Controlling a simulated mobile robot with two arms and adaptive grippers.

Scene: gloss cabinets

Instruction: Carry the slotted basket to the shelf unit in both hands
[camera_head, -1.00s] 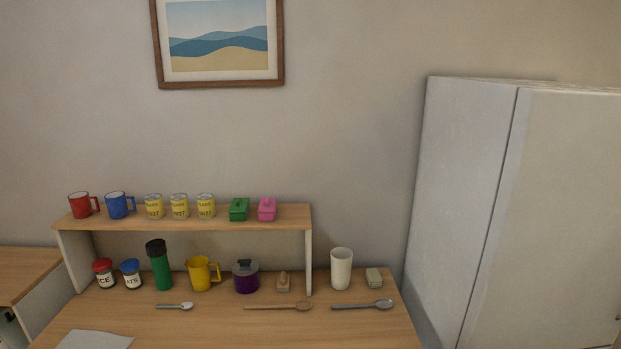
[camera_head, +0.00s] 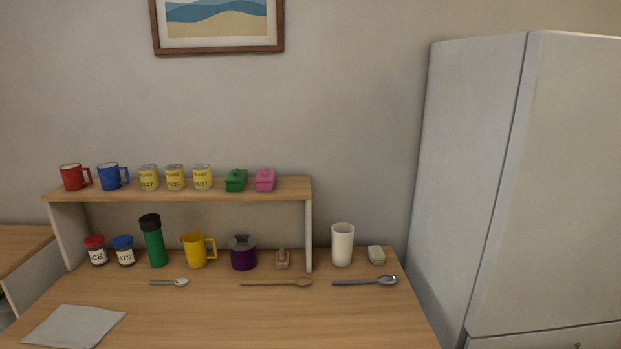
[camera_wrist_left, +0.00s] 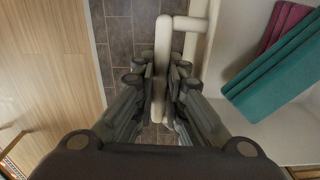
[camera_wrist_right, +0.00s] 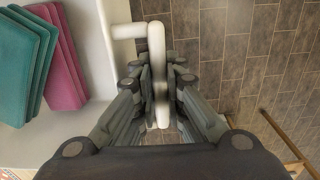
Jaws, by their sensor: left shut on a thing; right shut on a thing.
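In the left wrist view my left gripper (camera_wrist_left: 160,85) is shut on a pale handle (camera_wrist_left: 164,40) of the slotted basket. The basket's white wall and floor (camera_wrist_left: 228,50) extend to the right. In the right wrist view my right gripper (camera_wrist_right: 160,85) is shut on the opposite pale handle (camera_wrist_right: 156,38), and the basket (camera_wrist_right: 88,20) extends to the left. A teal slab (camera_wrist_left: 275,70) and a maroon one (camera_wrist_left: 284,27) lie in the basket; teal (camera_wrist_right: 20,60) and magenta (camera_wrist_right: 66,60) slabs also show in the right wrist view. The head view shows neither gripper nor basket.
A wooden counter (camera_head: 230,320) with a raised shelf (camera_head: 200,188) stands ahead, holding mugs, cans, jars and spoons. A tall white cabinet (camera_head: 550,180) is at the right. In the right wrist view, tiled floor (camera_wrist_right: 225,60) is open beside the basket, with thin wooden bars (camera_wrist_right: 285,140) nearby.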

